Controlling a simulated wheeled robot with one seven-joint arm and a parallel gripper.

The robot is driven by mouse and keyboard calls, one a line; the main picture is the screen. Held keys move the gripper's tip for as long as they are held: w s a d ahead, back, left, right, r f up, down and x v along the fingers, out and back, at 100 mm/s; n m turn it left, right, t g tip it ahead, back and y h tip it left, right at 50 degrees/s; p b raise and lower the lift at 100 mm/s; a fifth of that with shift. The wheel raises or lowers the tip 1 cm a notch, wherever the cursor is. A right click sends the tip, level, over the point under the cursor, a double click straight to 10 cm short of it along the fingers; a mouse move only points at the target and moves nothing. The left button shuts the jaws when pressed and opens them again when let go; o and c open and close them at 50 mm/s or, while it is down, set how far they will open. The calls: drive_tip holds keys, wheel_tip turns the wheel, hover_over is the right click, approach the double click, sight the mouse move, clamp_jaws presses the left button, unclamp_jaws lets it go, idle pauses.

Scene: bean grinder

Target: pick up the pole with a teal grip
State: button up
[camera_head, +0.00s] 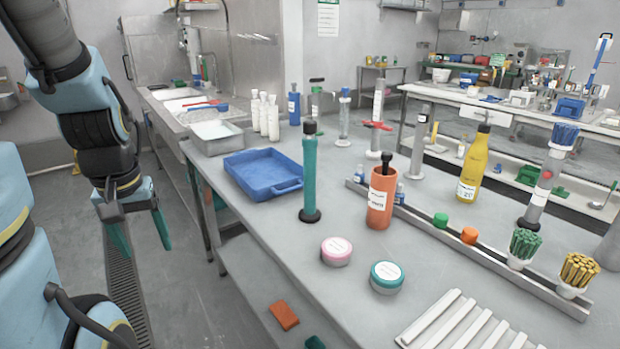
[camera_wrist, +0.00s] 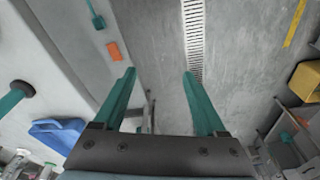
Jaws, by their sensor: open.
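The pole with a teal grip (camera_head: 310,172) stands upright on the grey table, on a round black base, with a black cap on top. In the wrist view its teal shaft (camera_wrist: 12,100) shows at the left edge, partly cut off. My gripper (camera_head: 148,246) hangs to the left of the table, over the floor, with its teal fingers pointing down. It is open and empty. In the wrist view the fingers (camera_wrist: 160,72) are spread wide with only floor between them. The pole is well to the right of my gripper in the head view, apart from it.
A blue tray (camera_head: 262,190) lies left of the pole. An orange container (camera_head: 380,208) stands to its right, with pink (camera_head: 336,251) and teal-lidded (camera_head: 386,277) jars in front. White bottles (camera_head: 264,116) stand behind. The table's left edge lies between my gripper and the pole.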

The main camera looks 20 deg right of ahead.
drive_tip(key=w+d+r+m+t+p, duration=0.25)
drive_tip(key=w+d+r+t, duration=0.2)
drive_tip(key=w, duration=0.45)
drive_tip(key=m+g+h+p, duration=0.1)
drive_tip(key=m+h+p, duration=0.2)
drive_tip(key=m+h, duration=0.75)
approach(305, 123)
wheel_tip(305, 123, down, 3)
drive_tip(key=w+d, duration=0.2)
drive_tip(key=shift+n+g+h, duration=0.25)
drive_tip(key=shift+n+h, duration=0.05)
drive_tip(key=shift+h, duration=0.05)
drive_tip(key=x, duration=0.3)
drive_tip(key=r+x, duration=0.1)
drive_tip(key=shift+d+f, duration=0.25)
drive_tip(key=shift+d, duration=0.35)
drive_tip(key=p+x, duration=0.1)
drive_tip(key=x, duration=0.5)
drive_tip(key=shift+d, duration=0.15)
drive_tip(key=shift+f, duration=0.1)
drive_tip(key=shift+c, duration=0.3)
clamp_jaws()
